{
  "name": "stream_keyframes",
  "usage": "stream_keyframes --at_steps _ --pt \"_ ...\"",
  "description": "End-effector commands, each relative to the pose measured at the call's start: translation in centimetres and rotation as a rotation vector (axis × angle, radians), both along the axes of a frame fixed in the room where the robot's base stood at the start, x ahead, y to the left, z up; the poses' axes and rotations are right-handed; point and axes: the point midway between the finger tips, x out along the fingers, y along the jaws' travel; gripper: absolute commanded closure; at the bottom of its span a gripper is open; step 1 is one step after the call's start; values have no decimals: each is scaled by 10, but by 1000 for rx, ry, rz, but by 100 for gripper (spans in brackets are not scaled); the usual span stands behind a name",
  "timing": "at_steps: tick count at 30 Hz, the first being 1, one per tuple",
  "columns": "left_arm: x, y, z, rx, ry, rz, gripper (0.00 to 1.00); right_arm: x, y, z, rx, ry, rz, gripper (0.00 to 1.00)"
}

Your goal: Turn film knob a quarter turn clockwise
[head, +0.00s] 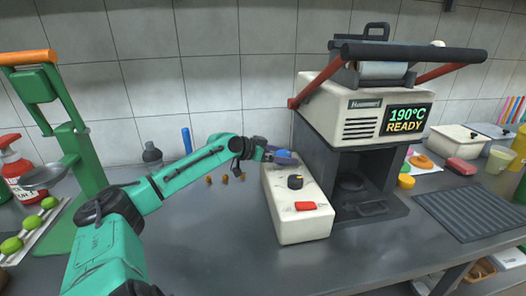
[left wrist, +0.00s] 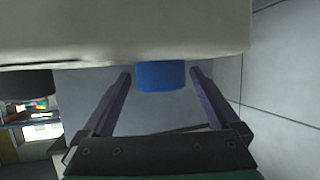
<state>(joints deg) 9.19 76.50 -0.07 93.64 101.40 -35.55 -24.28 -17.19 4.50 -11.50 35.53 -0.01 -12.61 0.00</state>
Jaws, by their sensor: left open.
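A cream control box (head: 293,220) stands on the counter, with a black knob (head: 295,182) and a red button (head: 306,206) on its top. A blue knob (head: 281,153) is at its far end, partly covered by my left gripper (head: 284,158). In the left wrist view, the blue knob (left wrist: 161,76) sits between the two open fingers of my left gripper (left wrist: 160,84), with a gap on each side. A dark round part (left wrist: 28,84) shows at the left there. I cannot tell by label which knob is the film knob. My right gripper is not in view.
A cup-sealing machine (head: 350,120) reading "190°C READY" stands right of the box. A green press (head: 78,160) stands at the left, beside a tray of green fruit (head: 30,222). A blue bottle (head: 187,140) is near the wall. The counter's front middle is clear.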

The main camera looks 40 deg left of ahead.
Motion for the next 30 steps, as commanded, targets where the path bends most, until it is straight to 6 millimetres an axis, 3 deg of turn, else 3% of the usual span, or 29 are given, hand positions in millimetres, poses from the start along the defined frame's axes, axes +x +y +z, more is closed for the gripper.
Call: stream_keyframes --at_steps 11,16,24,30 --pt "-27 10 10 -1 3 4 4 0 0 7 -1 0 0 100" --pt "-52 20 20 -1 2 7 4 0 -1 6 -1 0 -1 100" --pt "-112 40 48 0 0 6 4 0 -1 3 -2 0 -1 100" --pt "-125 44 54 3 1 5 4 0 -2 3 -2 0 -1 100"
